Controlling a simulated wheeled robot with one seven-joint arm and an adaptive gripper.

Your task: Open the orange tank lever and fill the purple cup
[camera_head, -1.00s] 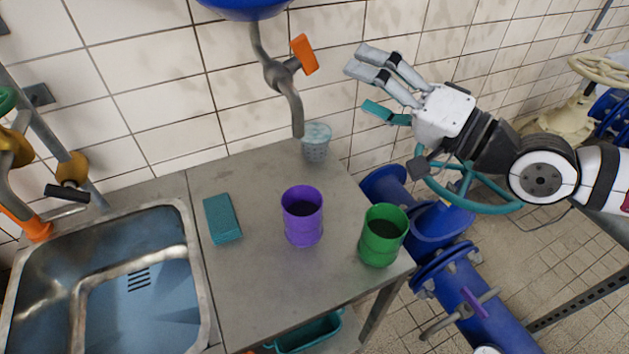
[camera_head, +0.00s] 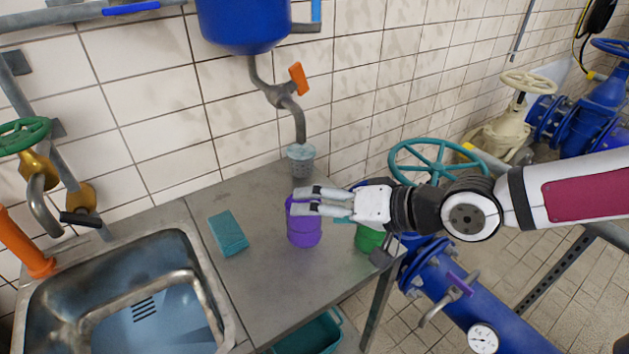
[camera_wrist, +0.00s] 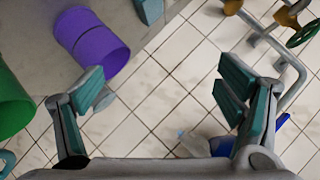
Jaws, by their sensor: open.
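The purple cup (camera_head: 304,232) stands upright on the grey counter; in the wrist view it (camera_wrist: 93,42) is upper left. My gripper (camera_head: 299,201) is open and empty. In the head view its fingers overlap the cup's upper part. The orange lever (camera_head: 298,78) sits on the pipe below the blue tank (camera_head: 243,22), above and behind my gripper. The pipe's curved spout (camera_head: 299,122) points down towards a perforated grey-teal holder (camera_head: 301,162) near the wall.
A green cup (camera_head: 369,239) stands right of the purple cup, partly hidden by my gripper. A teal sponge (camera_head: 229,233) lies left on the counter, beside a metal sink (camera_head: 130,290). A teal handwheel (camera_head: 434,152) stands behind my arm. The counter's front is clear.

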